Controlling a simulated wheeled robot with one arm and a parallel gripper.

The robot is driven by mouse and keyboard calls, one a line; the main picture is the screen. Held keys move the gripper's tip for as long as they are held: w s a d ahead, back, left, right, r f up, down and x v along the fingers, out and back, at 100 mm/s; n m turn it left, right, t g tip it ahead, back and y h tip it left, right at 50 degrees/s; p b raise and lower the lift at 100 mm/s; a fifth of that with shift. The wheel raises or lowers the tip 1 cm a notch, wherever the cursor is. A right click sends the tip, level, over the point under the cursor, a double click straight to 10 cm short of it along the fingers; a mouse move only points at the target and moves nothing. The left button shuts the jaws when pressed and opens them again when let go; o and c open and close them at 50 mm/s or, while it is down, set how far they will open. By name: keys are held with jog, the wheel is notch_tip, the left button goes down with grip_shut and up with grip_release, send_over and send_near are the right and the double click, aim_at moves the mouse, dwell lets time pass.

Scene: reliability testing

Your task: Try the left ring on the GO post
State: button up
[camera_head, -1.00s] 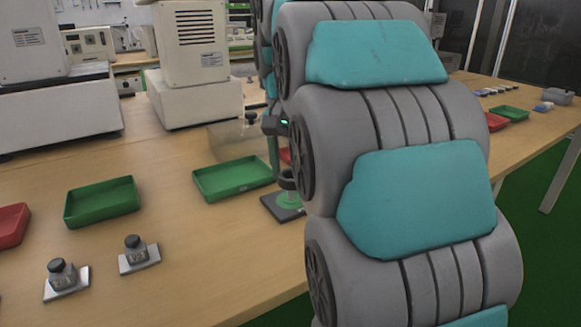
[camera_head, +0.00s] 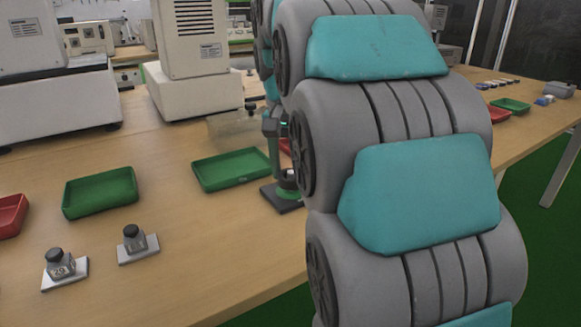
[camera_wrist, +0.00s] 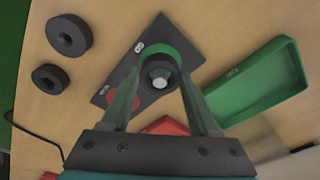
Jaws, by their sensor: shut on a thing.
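My gripper (camera_wrist: 160,72) is shut on a dark ring (camera_wrist: 150,86) in the wrist view, with one finger on each side of it. The pale tip of the GO post (camera_wrist: 160,78) shows through the ring's hole, over the green disc (camera_wrist: 158,48). How far down the post the ring sits, I cannot tell. The dark gauge plate (camera_wrist: 133,60) also carries a red disc (camera_wrist: 122,96). In the head view the plate (camera_head: 283,198) stands near the table edge, and my arm hides part of it.
Two dark rings, one larger (camera_wrist: 52,36) and one smaller (camera_wrist: 37,80), lie left of the plate in the wrist view. A green tray (camera_wrist: 268,82) is to the right.

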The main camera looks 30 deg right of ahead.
aim_at(290, 172)
jog(key=shift+f, duration=0.4)
jog(key=shift+r, duration=0.15)
dwell(0.4)
jog(key=shift+r+p, duration=1.6)
jog(key=shift+r, duration=1.6)
